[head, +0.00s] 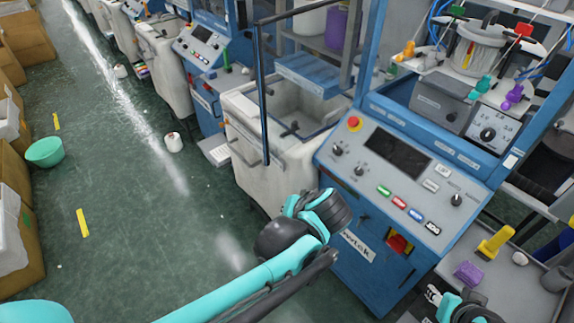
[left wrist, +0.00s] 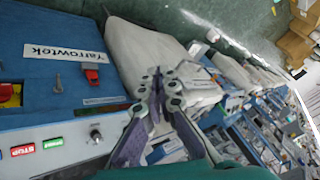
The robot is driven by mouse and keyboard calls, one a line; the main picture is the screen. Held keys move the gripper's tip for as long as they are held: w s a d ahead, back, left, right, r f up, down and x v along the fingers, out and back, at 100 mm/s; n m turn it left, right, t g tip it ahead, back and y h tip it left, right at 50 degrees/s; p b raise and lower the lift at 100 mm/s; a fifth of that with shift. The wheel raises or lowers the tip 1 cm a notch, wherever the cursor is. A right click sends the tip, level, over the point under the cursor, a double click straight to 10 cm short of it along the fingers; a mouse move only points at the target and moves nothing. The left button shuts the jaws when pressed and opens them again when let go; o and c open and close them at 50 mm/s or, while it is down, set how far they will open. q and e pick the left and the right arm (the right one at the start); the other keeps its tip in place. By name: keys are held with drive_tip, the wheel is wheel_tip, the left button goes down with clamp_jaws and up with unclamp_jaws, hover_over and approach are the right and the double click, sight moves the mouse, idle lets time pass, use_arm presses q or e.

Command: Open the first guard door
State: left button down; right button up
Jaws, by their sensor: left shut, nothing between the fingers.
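The nearest blue machine (head: 385,175) has a sloped control panel and an open front bay. A dark-framed guard door (head: 262,95) with a see-through middle stands upright to its left, apparently swung out; its hinge side is unclear. My left arm reaches below the panel in the head view, where its fingers are hidden. In the left wrist view my left gripper (left wrist: 160,75) is shut and empty, beside the Yarrowtek machine front (left wrist: 40,85) and clear of the door. My right gripper (head: 455,303) is partly visible at the bottom right; its jaw state is unclear.
A white bin (head: 245,145) stands left of the machine, behind the door frame. More machines line the row behind. A shelf with a purple sponge (head: 468,272) and yellow block (head: 496,241) is at right. The green floor aisle (head: 130,210) is mostly clear.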

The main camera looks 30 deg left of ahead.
use_arm(q)
drive_tip(key=w+d+r+n+y, duration=0.5)
drive_tip(key=d+r+n+y, duration=0.25)
drive_tip(key=n+y, duration=0.4)
drive_tip(key=b+x, duration=0.2)
drive_tip(key=x, duration=1.1)
drive_tip(key=shift+f, duration=0.4)
drive_tip(key=shift+a, duration=0.25)
drive_tip(key=w+a+m+t+h+b, duration=0.1)
drive_tip(key=w+a+m+t+h, duration=0.2)
drive_tip(key=a, duration=0.6)
drive_tip(key=w+a+m+t+h, duration=0.15)
drive_tip(key=w+a+t, duration=0.25)
drive_tip(key=a, duration=0.5)
drive_tip(key=w+a+m+t, duration=0.1)
drive_tip(key=w+a, duration=1.2)
drive_tip(key=w, duration=0.2)
